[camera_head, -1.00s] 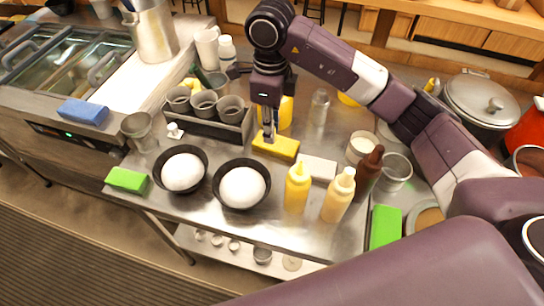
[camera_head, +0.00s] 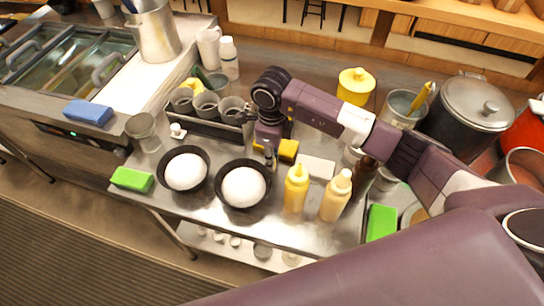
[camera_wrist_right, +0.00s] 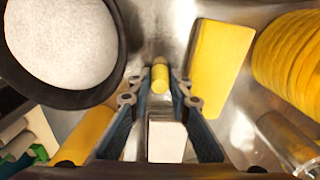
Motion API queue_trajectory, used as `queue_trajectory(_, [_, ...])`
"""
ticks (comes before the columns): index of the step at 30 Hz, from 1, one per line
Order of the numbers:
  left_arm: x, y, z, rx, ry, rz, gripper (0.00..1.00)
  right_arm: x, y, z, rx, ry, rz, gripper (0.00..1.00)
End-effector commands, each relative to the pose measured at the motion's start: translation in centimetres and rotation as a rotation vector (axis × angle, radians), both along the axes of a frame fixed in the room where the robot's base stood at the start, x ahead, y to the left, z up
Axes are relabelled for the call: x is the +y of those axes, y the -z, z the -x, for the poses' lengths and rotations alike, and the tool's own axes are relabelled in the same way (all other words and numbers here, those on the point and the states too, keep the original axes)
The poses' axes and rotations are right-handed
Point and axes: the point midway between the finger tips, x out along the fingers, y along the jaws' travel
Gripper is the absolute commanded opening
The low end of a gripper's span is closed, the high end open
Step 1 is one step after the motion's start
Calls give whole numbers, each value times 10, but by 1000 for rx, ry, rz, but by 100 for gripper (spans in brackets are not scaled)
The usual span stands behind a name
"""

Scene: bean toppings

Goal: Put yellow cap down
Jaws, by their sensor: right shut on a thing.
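My right gripper (camera_head: 270,158) is low over the steel table, just right of the bowls and beside the yellow sponge (camera_head: 289,149). In the right wrist view its fingers (camera_wrist_right: 160,88) are shut on a small yellow cap (camera_wrist_right: 160,72), which shows between the fingertips. The bowl with a white mound (camera_wrist_right: 65,40) is at upper left there, and the yellow sponge (camera_wrist_right: 220,62) is to the right of the cap. I cannot tell whether the cap touches the table. In the head view the cap is too small to make out. My left gripper is not in view.
Two black bowls (camera_head: 207,174) with white mounds stand left of the gripper. A yellow squeeze bottle (camera_head: 296,190), a cream bottle (camera_head: 336,198) and a white block (camera_head: 316,167) stand to the right. A cup rack (camera_head: 205,128) is behind.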

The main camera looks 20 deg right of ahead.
Motion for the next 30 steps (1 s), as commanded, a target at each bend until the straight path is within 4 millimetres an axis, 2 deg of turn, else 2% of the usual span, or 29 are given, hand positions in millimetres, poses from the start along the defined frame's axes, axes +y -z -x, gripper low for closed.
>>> queue_trajectory(5, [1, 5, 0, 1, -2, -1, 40, 0, 5, 0, 0, 0, 0, 11])
queue_trajectory(6, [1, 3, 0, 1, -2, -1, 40, 0, 3, 0, 1, 0, -1, 21])
queue_trajectory(8, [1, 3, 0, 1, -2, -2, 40, 0, 3, 0, 1, 0, -1, 25])
queue_trajectory(18, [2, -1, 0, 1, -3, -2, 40, 0, -2, 0, 1, 1, -1, 25])
queue_trajectory(20, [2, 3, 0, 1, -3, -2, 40, 0, -5, -1, -3, 0, -1, 25])
queue_trajectory(23, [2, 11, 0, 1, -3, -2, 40, 0, -21, -1, -5, -1, 0, 25])
queue_trajectory(30, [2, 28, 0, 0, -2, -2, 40, 0, -75, -1, -6, -1, 0, 25])
